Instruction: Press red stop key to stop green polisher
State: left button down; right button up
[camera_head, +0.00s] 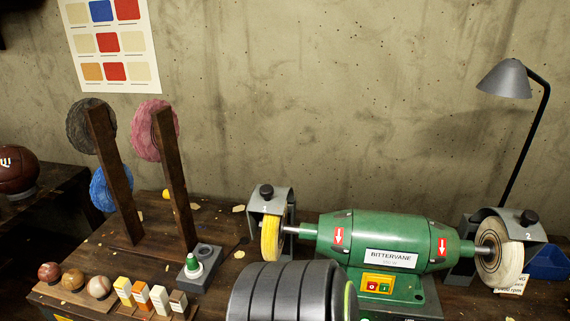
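The green polisher (375,238) stands on the bench right of centre, with a white "BITTERVANE" label on its front. A yellow wheel (270,240) is on its left shaft and a pale wheel (499,252) on its right shaft, each under a grey guard. Low on its front is a yellow-orange switch panel (377,284). The red stop key (372,286) is on the left of the panel, with a green key (384,288) beside it. The panel is unobstructed. I cannot tell whether the wheels are turning. Neither of my grippers is in view.
A wooden rack (173,180) with coloured wheels stands on the bench (100,250) at left. A grey lamp (507,79) stands behind at right.

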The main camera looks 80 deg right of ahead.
aim_at(372, 286)
jog(key=z, duration=3.35)
